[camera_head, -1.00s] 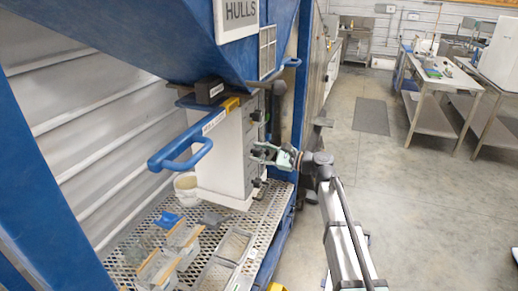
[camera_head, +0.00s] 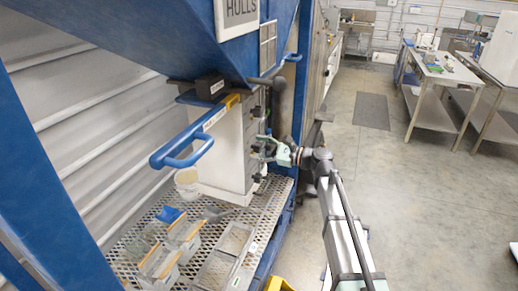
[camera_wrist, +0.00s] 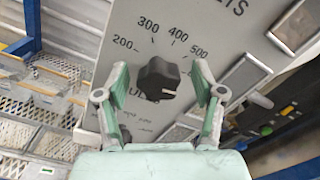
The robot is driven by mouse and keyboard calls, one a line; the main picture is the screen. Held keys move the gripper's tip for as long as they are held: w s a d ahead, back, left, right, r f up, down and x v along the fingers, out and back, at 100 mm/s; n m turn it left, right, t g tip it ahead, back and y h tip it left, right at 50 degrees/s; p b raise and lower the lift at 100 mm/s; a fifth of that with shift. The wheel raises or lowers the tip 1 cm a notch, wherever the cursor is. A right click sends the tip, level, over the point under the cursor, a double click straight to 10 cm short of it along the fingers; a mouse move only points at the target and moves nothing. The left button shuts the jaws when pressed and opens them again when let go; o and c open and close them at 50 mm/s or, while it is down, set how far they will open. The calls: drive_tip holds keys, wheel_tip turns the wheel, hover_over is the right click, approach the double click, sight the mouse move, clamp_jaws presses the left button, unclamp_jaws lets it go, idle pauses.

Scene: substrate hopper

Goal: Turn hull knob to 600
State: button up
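The hull knob (camera_wrist: 158,78) is black and round, on a grey panel (camera_wrist: 110,40) with printed marks 200, 300, 400 and 500. A white pointer line on the knob faces the lower right, away from these numbers. No 600 mark is readable; the right finger covers part of the dial there. My gripper (camera_wrist: 161,76) is open, with one pale green finger on each side of the knob and a visible gap on both sides. In the head view my gripper (camera_head: 264,148) is at the front of the grey control box (camera_head: 221,157), where the knob is hidden.
The blue hopper with a HULLS sign (camera_head: 240,10) stands above the box. A blue handle bar (camera_head: 182,150) sticks out at its left. A perforated shelf (camera_head: 270,205) below holds several trays, a blue scoop (camera_head: 170,215) and a white bucket (camera_head: 187,182).

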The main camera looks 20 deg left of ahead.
drive_tip(key=d, duration=1.2)
drive_tip(key=shift+s, duration=0.2)
